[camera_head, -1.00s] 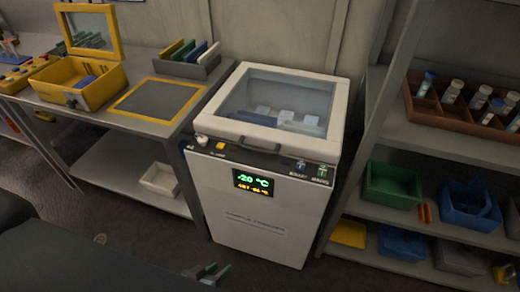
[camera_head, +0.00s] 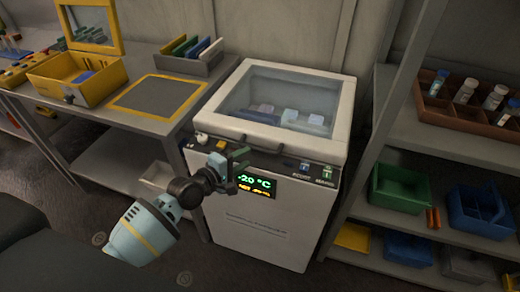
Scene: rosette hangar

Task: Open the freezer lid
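The white freezer (camera_head: 262,222) stands in the middle, with a lit display reading -20 °C. Its lid (camera_head: 343,118) is down, and several pale items show through the glass. A dark handle (camera_head: 262,143) runs along the lid's front edge. My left gripper (camera_head: 236,160) is in front of the freezer's front left part, just left of and below the handle. Its fingers look apart, with nothing seen between them. It covers part of the control strip. I cannot tell whether it touches the freezer. My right gripper is out of view.
A grey bench (camera_head: 118,122) with a yellow box (camera_head: 75,90) and a file rack (camera_head: 190,62) stands close to the freezer's left. A shelf (camera_head: 440,150) with vials, a green bin (camera_head: 400,188) and a blue bin (camera_head: 478,212) stands at right. The air above the lid is clear.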

